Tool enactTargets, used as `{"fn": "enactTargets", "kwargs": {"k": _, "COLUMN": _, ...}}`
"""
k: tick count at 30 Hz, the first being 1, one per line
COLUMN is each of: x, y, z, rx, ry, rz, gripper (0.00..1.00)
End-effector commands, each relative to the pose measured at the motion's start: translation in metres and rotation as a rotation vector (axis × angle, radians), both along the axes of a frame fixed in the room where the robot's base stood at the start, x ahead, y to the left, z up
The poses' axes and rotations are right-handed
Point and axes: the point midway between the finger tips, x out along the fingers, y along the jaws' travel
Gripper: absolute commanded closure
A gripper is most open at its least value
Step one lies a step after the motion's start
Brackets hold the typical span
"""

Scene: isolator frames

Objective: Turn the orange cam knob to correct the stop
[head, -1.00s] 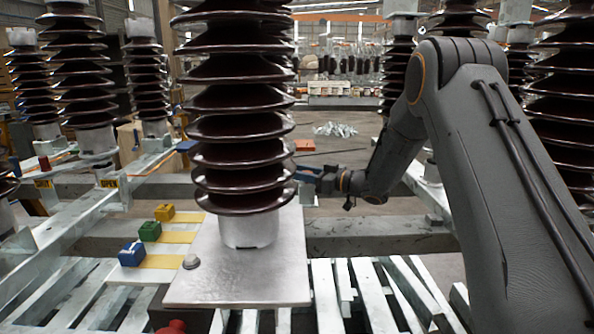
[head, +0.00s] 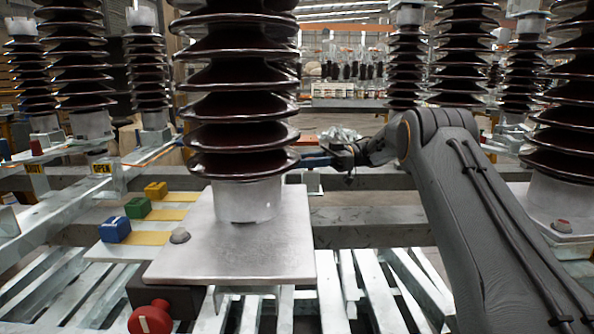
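I cannot make out an orange cam knob for certain. A red-orange round knob (head: 150,318) with a pale mark sits at the bottom left, on a dark housing under the metal plate; the frame cuts off its lower edge. My gripper (head: 316,160) is far from it, beyond the large brown insulator at the centre. A blue part shows at the gripper's end, partly hidden by the insulator. Whether the gripper is open or holds anything cannot be told.
The ribbed insulator (head: 240,105) stands on a bare metal plate (head: 245,255). Blue (head: 115,229), green (head: 137,207) and yellow (head: 156,190) blocks line its left. More insulators stand around. Slatted metal beams (head: 330,290) lie below, with gaps.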

Motion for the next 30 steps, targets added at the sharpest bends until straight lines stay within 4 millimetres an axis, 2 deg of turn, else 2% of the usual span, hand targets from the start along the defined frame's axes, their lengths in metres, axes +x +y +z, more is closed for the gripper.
{"fn": "enactTargets", "kwargs": {"k": 9, "x": -0.0029, "y": -0.0003, "z": -0.0003, "rx": 0.001, "ry": -0.001, "rz": 0.08, "gripper": 0.93}}
{"fn": "enactTargets", "kwargs": {"k": 22, "x": -0.0032, "y": -0.0001, "z": 0.0015, "rx": 0.002, "ry": -0.001, "rz": 0.086, "gripper": 0.93}}
{"fn": "enactTargets", "kwargs": {"k": 23, "x": -0.0032, "y": -0.0001, "z": 0.0015, "rx": 0.003, "ry": -0.001, "rz": 0.085, "gripper": 0.65}}
{"fn": "enactTargets", "kwargs": {"k": 24, "x": -0.0032, "y": -0.0001, "z": 0.0015, "rx": 0.002, "ry": -0.001, "rz": 0.085, "gripper": 0.58}}
{"fn": "enactTargets", "kwargs": {"k": 26, "x": -0.0032, "y": -0.0002, "z": 0.0013, "rx": 0.002, "ry": -0.001, "rz": 0.085, "gripper": 0.51}}
{"fn": "enactTargets", "kwargs": {"k": 30, "x": -0.0031, "y": -0.0005, "z": 0.001, "rx": 0.001, "ry": -0.001, "rz": 0.085, "gripper": 0.51}}
